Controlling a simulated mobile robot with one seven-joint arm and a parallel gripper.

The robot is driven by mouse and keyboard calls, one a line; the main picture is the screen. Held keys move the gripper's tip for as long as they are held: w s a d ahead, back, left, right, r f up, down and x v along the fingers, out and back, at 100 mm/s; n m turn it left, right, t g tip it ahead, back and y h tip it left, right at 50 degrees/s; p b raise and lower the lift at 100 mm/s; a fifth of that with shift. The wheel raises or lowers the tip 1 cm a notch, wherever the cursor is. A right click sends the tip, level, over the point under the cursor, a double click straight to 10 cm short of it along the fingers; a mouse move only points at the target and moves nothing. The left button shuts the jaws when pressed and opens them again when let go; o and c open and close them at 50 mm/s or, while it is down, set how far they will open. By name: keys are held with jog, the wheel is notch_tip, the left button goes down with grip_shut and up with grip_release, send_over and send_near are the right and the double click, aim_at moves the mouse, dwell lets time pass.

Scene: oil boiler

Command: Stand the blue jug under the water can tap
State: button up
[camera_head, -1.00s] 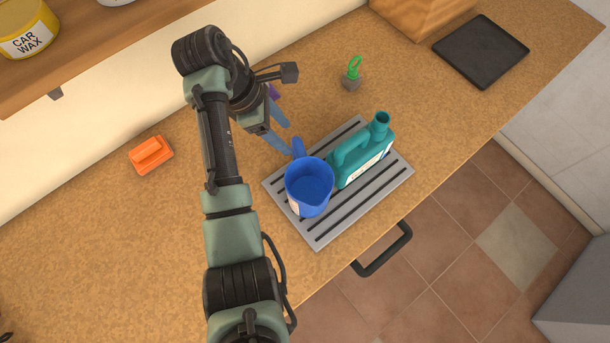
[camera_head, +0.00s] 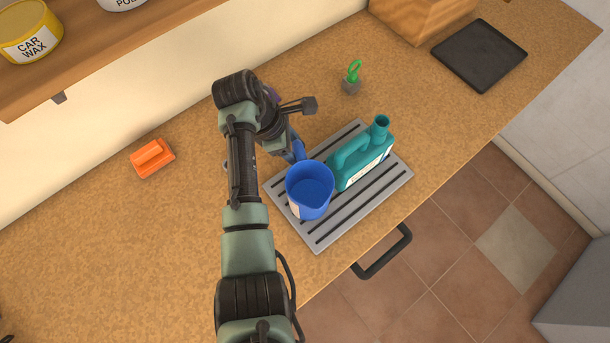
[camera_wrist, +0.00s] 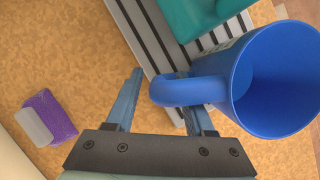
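The blue jug (camera_head: 309,190) stands upright on a grey slatted tray (camera_head: 318,240). Its handle points toward my gripper (camera_head: 296,150). In the wrist view the jug (camera_wrist: 275,80) is at the right, its handle reaching left. My gripper (camera_wrist: 158,88) is open there, its fingers spread apart. The handle's end lies between the fingers in the picture and covers the tip of the right finger. I cannot tell whether they touch. In the head view my wrist and the handle partly hide the fingers. No water can tap is recognisable in these views.
A teal canister (camera_head: 350,168) stands on the tray close right of the jug. A green-handled item (camera_head: 352,78), a black tray (camera_head: 480,54) and an orange brush-like item (camera_head: 152,158) are on the counter. A purple-and-grey block (camera_wrist: 48,118) lies left of my gripper.

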grip_shut()
dwell(1.2)
